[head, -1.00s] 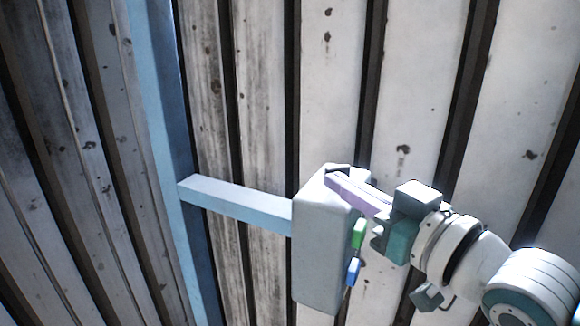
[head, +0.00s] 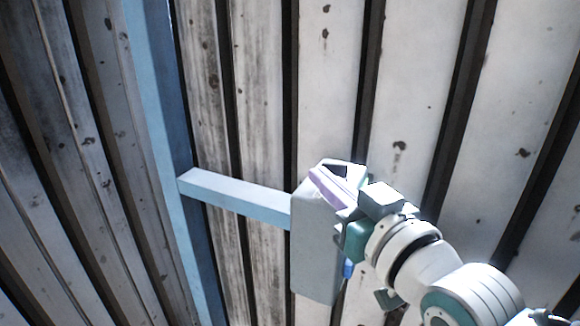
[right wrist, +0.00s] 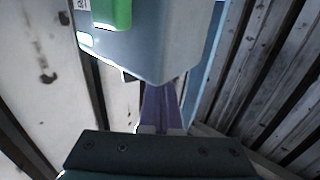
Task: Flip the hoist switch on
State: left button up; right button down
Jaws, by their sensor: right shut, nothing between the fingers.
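A grey switch box (head: 315,250) is held out on a blue bracket. A blue part (head: 347,268) shows low on its right face. In the right wrist view the box (right wrist: 165,45) fills the upper middle, with a green part (right wrist: 112,12) standing out from its face. I cannot tell which part is the hoist switch. My right gripper (head: 318,176) is shut and empty, its long purple fingers reaching across the top end of the box; contact is unclear. In the right wrist view the fingers (right wrist: 159,92) end by the box's lower edge. My left gripper is not in view.
A blue upright post (head: 168,150) stands at the left, and a blue crossbar (head: 235,202) joins it to the box. A wall of weathered white planks (head: 410,100) with dark gaps lies behind. The space above the box is clear.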

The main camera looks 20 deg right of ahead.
jog(key=s+d, duration=0.1)
jog(key=s, duration=0.8)
jog(key=shift+s, duration=0.4)
jog(key=shift+d, duration=0.1)
